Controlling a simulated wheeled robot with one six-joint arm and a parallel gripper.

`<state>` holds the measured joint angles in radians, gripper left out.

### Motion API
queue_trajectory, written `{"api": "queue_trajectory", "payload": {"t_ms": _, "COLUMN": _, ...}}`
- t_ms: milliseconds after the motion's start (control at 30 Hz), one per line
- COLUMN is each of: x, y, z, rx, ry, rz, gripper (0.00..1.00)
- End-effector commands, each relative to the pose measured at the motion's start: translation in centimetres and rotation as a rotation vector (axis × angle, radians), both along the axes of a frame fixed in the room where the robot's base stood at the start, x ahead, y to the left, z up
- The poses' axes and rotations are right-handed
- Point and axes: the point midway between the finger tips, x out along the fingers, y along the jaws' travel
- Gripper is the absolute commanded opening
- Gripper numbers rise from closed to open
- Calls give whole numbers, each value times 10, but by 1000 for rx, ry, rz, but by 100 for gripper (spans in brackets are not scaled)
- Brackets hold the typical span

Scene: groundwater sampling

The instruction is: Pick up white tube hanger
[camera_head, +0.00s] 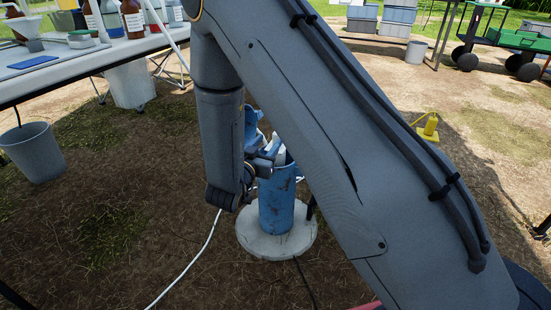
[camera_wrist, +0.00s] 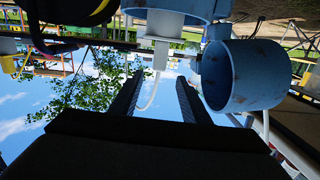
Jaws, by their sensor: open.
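In the wrist view, which is upside down, the white tube hanger (camera_wrist: 161,52) shows at the mouth of the blue well casing (camera_wrist: 185,5). A thin curved white piece extends from it between my fingers. My gripper (camera_wrist: 160,77) is open, with one dark finger on each side of the hanger's line; I cannot tell whether either touches it. The round blue cap (camera_wrist: 252,78) is beside the fingers at the right. In the head view, the rusty blue casing (camera_head: 277,203) stands upright, and my arm partly hides its top and the gripper.
The casing stands on a round concrete pad (camera_head: 290,243). A white hose (camera_head: 190,264) runs along the ground. A table (camera_head: 75,63) with bottles and a grey bucket (camera_head: 34,152) are at the left. A yellow object (camera_head: 430,126) lies at the right. Bare ground surrounds the pad.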

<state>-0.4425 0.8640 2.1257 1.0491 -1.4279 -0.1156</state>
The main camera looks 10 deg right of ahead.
Motion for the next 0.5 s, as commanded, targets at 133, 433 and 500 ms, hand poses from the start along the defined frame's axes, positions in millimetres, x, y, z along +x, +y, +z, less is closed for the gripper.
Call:
{"api": "queue_trajectory", "payload": {"t_ms": 133, "x": 0, "y": 1, "z": -16, "rx": -39, "ry": -35, "rz": -27, "gripper": 42}}
{"api": "queue_trajectory", "payload": {"t_ms": 433, "x": 16, "y": -13, "z": -18, "rx": -51, "ry": -47, "rz": -38, "gripper": 42}}
{"api": "queue_trajectory", "payload": {"t_ms": 500, "x": 20, "y": -15, "z": -18, "rx": -51, "ry": -47, "rz": -37, "gripper": 42}}
